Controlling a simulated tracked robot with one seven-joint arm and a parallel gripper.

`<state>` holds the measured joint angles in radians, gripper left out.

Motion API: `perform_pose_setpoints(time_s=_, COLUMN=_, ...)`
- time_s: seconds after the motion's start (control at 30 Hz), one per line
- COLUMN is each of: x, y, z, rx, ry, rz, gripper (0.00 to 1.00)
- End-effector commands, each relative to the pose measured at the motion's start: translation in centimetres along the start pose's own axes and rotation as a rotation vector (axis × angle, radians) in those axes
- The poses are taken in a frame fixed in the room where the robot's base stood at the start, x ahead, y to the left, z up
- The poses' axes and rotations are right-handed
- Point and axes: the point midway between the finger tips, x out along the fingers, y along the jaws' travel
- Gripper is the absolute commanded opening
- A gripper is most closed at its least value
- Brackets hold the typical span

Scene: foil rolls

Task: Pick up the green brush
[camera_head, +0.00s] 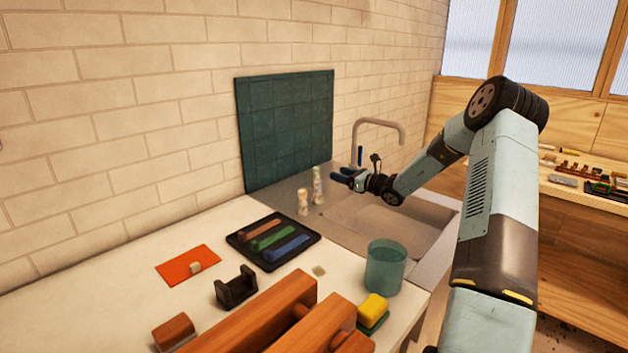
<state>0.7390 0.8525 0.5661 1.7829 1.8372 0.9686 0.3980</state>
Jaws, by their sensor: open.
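The green brush (268,238) lies on a black tray (239,246) on the white counter, between a brown bar and a blue bar. My gripper (340,178) is open and held above the metal sink area, to the right of the tray and higher than it. It is apart from the brush. The fingers are small in this view, and I cannot see anything between them.
A teal cup (385,268) and a yellow-and-green sponge (373,309) stand right of the tray. A black holder (236,287) and wooden blocks (255,318) are in front. Two small bottles (303,202) and a faucet (378,124) stand behind. An orange sheet (178,268) lies left.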

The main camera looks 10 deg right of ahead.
Motion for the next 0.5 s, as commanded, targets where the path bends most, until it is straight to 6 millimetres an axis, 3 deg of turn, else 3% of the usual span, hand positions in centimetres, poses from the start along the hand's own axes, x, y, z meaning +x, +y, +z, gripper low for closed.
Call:
perform_pose_setpoints(time_s=0.3, x=6.0, y=0.9, z=0.0, rx=-0.002, ry=0.000, rz=0.015, gripper=0.58)
perform_pose_setpoints(time_s=0.5, x=8.6, y=1.1, z=0.0, rx=-0.002, ry=0.001, rz=0.017, gripper=0.58)
